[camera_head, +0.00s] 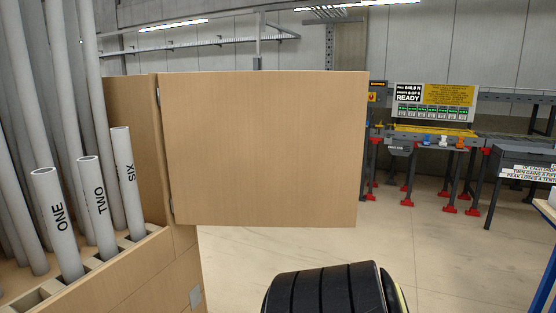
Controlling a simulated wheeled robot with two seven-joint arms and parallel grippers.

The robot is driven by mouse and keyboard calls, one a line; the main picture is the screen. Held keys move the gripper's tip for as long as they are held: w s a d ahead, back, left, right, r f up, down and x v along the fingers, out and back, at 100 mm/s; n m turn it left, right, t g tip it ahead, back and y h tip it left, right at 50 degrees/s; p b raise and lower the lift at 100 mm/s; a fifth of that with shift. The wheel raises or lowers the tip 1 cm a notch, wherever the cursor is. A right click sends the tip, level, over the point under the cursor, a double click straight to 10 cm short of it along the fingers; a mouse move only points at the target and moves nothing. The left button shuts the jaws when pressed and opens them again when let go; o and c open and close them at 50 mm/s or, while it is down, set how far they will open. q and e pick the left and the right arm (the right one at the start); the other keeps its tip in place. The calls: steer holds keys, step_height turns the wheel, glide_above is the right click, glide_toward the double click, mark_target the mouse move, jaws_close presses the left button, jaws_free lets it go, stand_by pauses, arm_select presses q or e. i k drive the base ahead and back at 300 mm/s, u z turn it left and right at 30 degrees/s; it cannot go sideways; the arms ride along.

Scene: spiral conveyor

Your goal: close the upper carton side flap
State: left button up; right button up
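I see no carton that I can clearly identify. A large flat wood-coloured panel (265,150) stands upright in the middle of the view. Its left edge meets a wooden case (137,268) at what look like small hinges, and it stands swung out from the case. I cannot tell whether this panel is the flap that the task names. Neither my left gripper nor my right gripper shows in the view.
Grey tubes marked ONE (58,222), TWO (98,205) and SIX (127,182) stand in the case at left. A machine with a READY sign (433,102) and a dark grey table (515,160) stand behind at right. Open floor (440,260) lies at right.

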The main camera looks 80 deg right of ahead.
mark_target(270, 148)
steer(key=k, duration=0.25)
steer(key=z, duration=3.75)
steer(key=i, duration=3.75)
steer(key=u, duration=4.3)
steer(key=i, duration=0.55)
